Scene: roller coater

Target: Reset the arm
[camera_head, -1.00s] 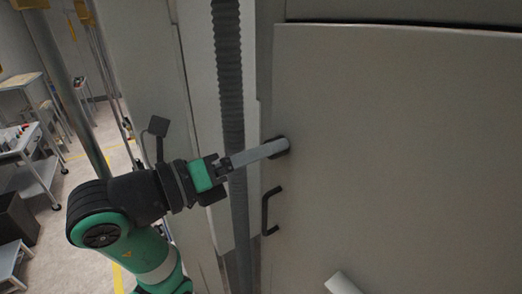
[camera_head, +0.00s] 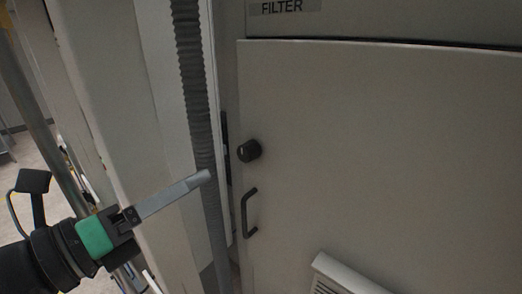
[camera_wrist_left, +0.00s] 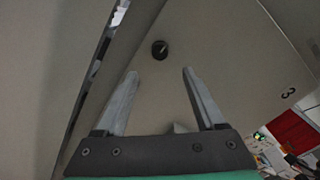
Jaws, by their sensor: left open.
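My left gripper (camera_head: 206,177) is in the lower left of the head view, its grey finger pointing at the cabinet, apart from the door. In the left wrist view the left gripper (camera_wrist_left: 160,76) shows two fingers spread wide with nothing between them. A black round knob (camera_head: 249,150) sits on the beige cabinet door (camera_head: 390,160), right of the fingertip. The knob also shows in the left wrist view (camera_wrist_left: 159,49), beyond the fingertips. A black handle (camera_head: 249,212) is on the door below the knob. My right gripper is not in view.
A panel labelled FILTER (camera_head: 284,8) is above the door. A grey ribbed hose (camera_head: 192,80) runs down left of the door, beside a pale upright post (camera_head: 110,110). A white vented box (camera_head: 340,276) sticks out at the bottom. Open floor (camera_head: 35,150) shows at the far left.

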